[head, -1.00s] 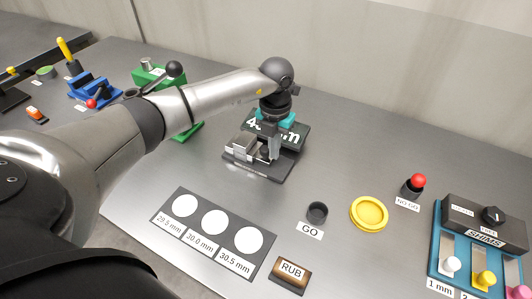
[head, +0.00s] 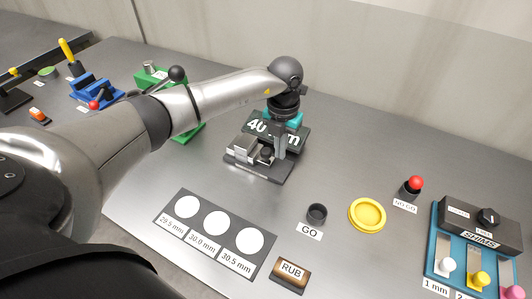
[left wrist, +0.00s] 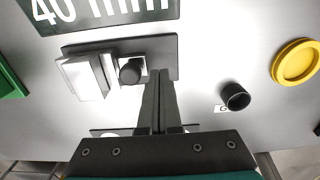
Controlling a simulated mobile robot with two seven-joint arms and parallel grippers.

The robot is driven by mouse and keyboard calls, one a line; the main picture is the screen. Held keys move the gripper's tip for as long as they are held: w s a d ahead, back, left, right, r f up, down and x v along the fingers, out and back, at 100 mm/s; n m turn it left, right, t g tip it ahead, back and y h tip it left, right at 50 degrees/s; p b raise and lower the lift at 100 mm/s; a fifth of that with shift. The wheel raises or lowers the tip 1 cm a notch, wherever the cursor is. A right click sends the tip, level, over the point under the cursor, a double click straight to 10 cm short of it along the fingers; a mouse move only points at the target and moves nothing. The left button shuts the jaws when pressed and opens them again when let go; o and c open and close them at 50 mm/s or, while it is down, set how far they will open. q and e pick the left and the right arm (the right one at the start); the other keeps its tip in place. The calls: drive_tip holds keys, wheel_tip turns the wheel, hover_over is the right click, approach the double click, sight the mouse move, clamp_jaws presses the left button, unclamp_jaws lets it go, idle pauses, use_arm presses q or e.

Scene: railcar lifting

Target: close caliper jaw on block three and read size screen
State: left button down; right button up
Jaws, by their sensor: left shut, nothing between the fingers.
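The caliper has a dark base (head: 256,171) with a pale metal block or jaw piece (head: 243,149) and a black knob (head: 266,152). In the left wrist view the pale pieces (left wrist: 82,78) stand left of the knob (left wrist: 131,71). I cannot tell which piece is block three. The size screen (head: 258,127) behind it begins with "40" and ends in "mm"; my gripper hides its middle in the head view. My left gripper (head: 279,157) is shut and empty, pointing down just right of the knob. Its fingers (left wrist: 158,76) also show in the left wrist view.
A card with three white discs (head: 217,224) lies in front. A black GO cup (head: 317,212), a yellow dish (head: 367,214), a red-topped NO GO piece (head: 412,186) and the shims rack (head: 438,242) stand to the right. A RUB block (head: 290,274) lies at the front edge.

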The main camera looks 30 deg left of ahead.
use_arm(q)
wheel_tip(320, 180, up, 6)
drive_tip(key=p, duration=0.4)
drive_tip(key=shift+p, duration=0.3)
drive_tip(key=shift+r, duration=0.1)
